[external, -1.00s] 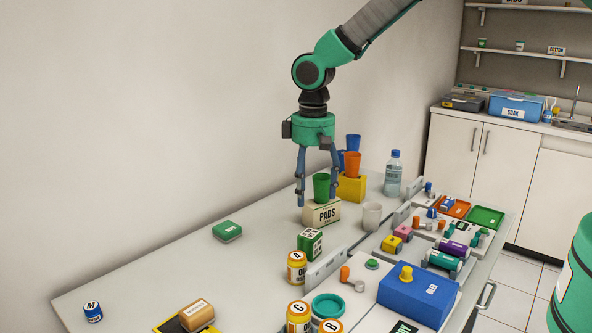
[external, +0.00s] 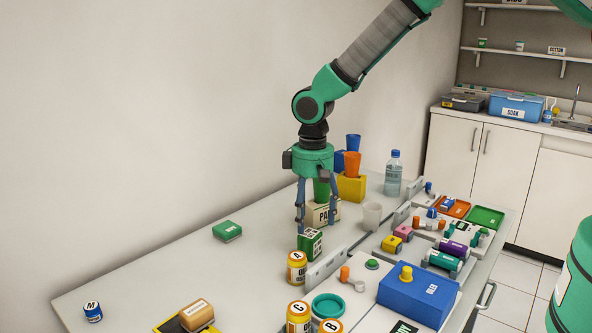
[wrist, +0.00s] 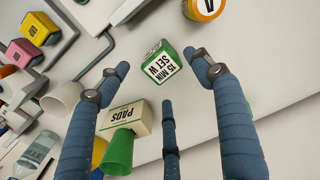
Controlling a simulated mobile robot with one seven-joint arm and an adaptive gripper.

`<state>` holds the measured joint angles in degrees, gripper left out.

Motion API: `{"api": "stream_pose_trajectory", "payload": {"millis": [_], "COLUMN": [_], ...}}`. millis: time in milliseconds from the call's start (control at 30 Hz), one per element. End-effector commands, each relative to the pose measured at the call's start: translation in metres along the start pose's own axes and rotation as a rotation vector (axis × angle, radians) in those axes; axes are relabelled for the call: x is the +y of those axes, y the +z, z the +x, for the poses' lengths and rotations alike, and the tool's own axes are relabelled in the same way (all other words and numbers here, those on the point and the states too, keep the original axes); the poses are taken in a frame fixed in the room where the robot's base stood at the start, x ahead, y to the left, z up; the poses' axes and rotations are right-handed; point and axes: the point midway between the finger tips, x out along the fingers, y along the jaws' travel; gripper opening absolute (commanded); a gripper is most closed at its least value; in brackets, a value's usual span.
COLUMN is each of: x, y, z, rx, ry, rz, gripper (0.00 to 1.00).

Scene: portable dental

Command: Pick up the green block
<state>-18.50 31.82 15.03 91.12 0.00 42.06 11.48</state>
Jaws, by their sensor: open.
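A green box with white labelled faces (external: 309,243) stands on the table behind the orange jar A; in the wrist view the green box (wrist: 158,64) lies ahead between the fingers. My gripper (external: 316,219) is open and empty, pointing down just above and behind the green box. In the wrist view my gripper (wrist: 163,80) has its fingers spread, with no contact on the box that I can make out.
The PADS box (external: 325,214) and green cup (wrist: 118,152) are close beside the fingers. Orange jar A (external: 297,268) stands in front of the green box. A white cup (external: 372,215) and low rail (external: 327,267) are to the right. The table's left part is mostly clear.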

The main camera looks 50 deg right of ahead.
Motion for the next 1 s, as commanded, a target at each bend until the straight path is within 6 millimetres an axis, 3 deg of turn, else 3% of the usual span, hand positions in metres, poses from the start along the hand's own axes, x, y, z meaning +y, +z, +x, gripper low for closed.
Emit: {"api": "stream_pose_trajectory", "payload": {"millis": [133, 567, 1000], "x": [0.0, 0.0, -0.002], "y": [0.0, 0.0, -0.002], "z": [0.011, 0.013, 0.058], "rx": [0.0, 0.0, -0.001], "ry": [0.0, 0.0, 0.0], "rz": [0.0, 0.0, 0.0], "gripper": [0.66, 0.66, 0.66]}}
